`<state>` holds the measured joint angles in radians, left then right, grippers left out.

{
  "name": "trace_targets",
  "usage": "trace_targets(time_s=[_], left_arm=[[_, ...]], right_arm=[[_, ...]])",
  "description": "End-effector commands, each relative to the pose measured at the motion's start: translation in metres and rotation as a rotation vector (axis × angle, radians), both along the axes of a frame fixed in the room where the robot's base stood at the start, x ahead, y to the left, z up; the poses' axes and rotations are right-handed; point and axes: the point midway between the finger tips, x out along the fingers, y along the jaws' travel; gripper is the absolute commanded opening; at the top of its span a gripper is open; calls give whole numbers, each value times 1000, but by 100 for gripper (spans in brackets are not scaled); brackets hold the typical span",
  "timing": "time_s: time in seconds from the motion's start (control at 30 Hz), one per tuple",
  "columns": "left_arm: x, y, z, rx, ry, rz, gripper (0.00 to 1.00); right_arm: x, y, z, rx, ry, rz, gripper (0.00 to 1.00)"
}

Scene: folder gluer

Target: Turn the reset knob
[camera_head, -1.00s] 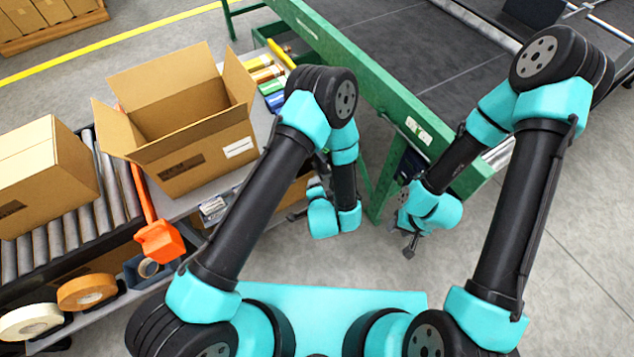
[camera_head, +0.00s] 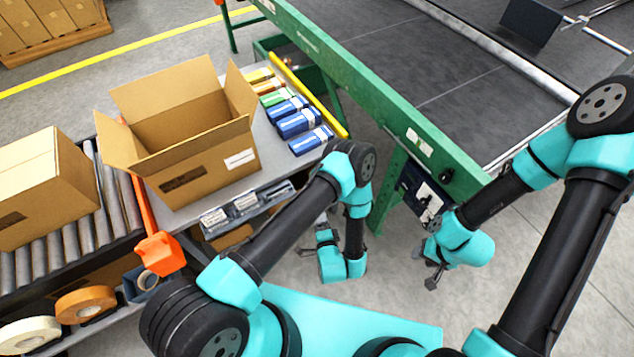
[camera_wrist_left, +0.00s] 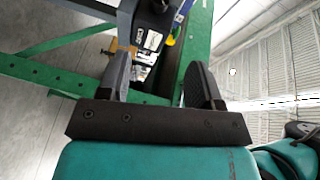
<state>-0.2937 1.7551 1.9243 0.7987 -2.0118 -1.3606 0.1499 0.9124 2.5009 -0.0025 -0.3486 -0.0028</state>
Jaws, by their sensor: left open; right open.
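A dark control panel (camera_head: 420,192) with a pale plate hangs under the end of the green conveyor frame. A round black knob (camera_head: 446,175) sits on the frame just above it; I cannot tell which control is the reset knob. My right gripper (camera_head: 428,268) is open and empty, just below the panel in the picture. My left gripper (camera_head: 322,226) is left of the panel, apart from it, its fingers partly hidden by the arm. In the left wrist view the left gripper (camera_wrist_left: 162,82) is open and empty, with a dark panel (camera_wrist_left: 150,40) beyond its fingers.
The green conveyor frame (camera_head: 370,92) and its leg (camera_head: 388,185) stand close to both grippers. An open carton (camera_head: 200,150) and several small packs (camera_head: 297,122) are on the table at left.

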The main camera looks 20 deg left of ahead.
Motion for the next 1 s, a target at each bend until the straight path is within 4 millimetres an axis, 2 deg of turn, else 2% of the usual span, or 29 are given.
trace_targets(time_s=[0.17,0.37,1.0], left_arm=[[6,3,0,-2,-1,1,59],[26,13,-3,-1,-2,2,59],[125,55,-13,-1,-2,2,59]], right_arm=[[0,0,0,0,0,0,43],[0,0,0,0,0,0,43],[0,0,0,0,0,0,43]])
